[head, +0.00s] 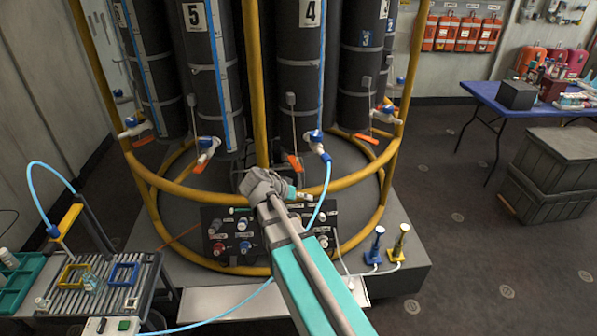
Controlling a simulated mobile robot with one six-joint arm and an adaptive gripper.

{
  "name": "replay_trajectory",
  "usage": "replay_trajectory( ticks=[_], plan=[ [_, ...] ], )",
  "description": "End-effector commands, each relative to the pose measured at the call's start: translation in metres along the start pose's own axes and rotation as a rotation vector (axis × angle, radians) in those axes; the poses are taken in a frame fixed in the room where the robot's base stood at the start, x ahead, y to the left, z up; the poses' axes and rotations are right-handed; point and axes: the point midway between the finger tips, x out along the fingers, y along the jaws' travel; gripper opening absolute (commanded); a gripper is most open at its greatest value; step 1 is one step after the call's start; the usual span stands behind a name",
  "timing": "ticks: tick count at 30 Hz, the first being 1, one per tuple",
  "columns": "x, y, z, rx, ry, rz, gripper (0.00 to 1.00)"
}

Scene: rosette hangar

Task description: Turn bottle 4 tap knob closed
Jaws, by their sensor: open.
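Bottle 4 (309,50) is a tall dark cylinder with a white number label, standing behind the yellow frame. Its tap (320,148) sticks out at the bottom with a blue knob (316,135) on top. The exact angle of the knob is too small to tell. My arm reaches up from the bottom edge, and my gripper (260,183) is at its far end, left of and lower in the picture than the knob. They appear apart. The gripper's fingers are small and hard to make out; nothing can be seen held in them.
Yellow rails (190,190) curve around the bottles and pass in front of the taps. Bottle 5 (205,60) has its own tap on the left. A control panel (240,245) sits below. A slatted bench (95,285) stands left; a blue table (495,100) and open floor lie right.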

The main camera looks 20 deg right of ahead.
Motion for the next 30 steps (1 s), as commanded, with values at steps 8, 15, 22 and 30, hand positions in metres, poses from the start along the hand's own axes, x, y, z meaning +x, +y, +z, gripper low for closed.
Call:
replay_trajectory(
  ticks=[8, 15, 22, 30],
  plan=[
    [-0.013, 0.001, 0.085, -0.321, -0.299, -0.255, 0.76],
    [-0.041, -0.002, 0.139, -0.564, -0.453, -0.534, 0.76],
    [-0.059, -0.004, 0.162, -0.681, -0.5, -0.699, 0.76],
    [-0.063, -0.004, 0.165, -0.701, -0.505, -0.727, 0.76]
  ],
)
